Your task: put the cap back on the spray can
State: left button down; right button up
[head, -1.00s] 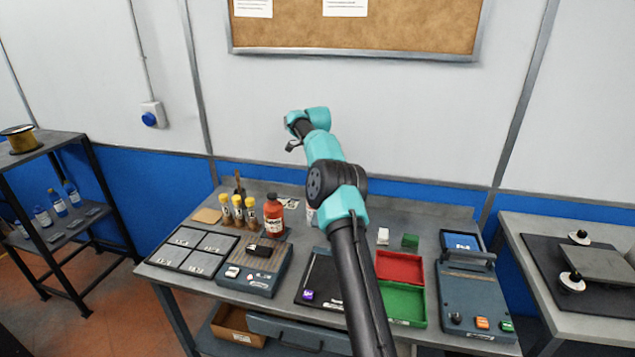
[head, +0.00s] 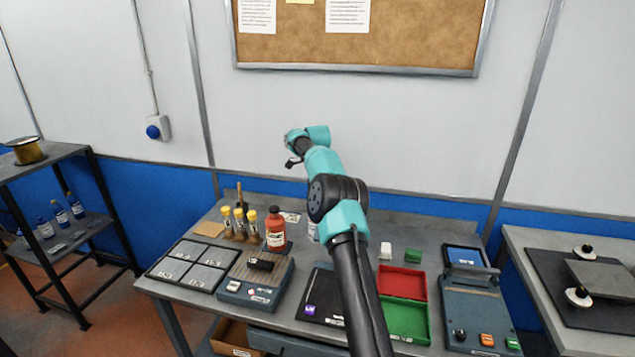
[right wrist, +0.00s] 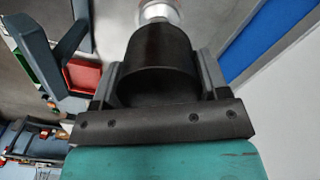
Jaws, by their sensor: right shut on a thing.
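My right gripper (right wrist: 160,68) is shut on a black, round, hollow cap (right wrist: 158,55), seen between its two fingers in the right wrist view. Just past the cap's far end is a pale metallic rounded top, which looks like the spray can (right wrist: 158,10); whether they touch I cannot tell. In the head view my right gripper (head: 292,162) is raised in front of the wall, with the cap too small to make out. A pale sliver beside my arm may be the can (head: 312,232); the arm hides the rest. My left gripper is not in view.
A red bottle (head: 276,240) and several yellow-capped vials (head: 239,226) stand left of my arm. A black-topped device (head: 255,282) is in front of them. Red (head: 402,283) and green (head: 405,318) trays and a blue-grey instrument (head: 478,305) are to the right.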

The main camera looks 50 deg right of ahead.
jog(key=shift+f, duration=2)
jog(key=shift+f, duration=0.2)
dwell(0.5)
jog(key=o, duration=1)
jog(key=shift+r, duration=0.2)
jog(key=shift+r, duration=3.35)
grip_shut()
